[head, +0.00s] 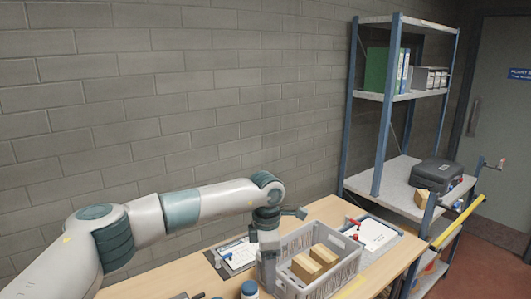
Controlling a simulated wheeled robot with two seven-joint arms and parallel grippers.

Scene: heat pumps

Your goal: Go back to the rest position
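My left arm comes in from the left across the wall. Its gripper (268,272) points down at the left side of a grey crate (342,276) on the wooden table. The fingers are small and seen edge-on, so I cannot tell whether they are open or shut, or whether they touch the crate wall. The crate holds cardboard boxes (324,255). My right gripper is not in view.
The wooden table (335,209) also carries a clipboard (238,254), a second board with paper (375,234) and a blue-lidded jar (250,289). A blue-post shelf (385,110) with a dark case (437,173) stands right. A brick wall is behind.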

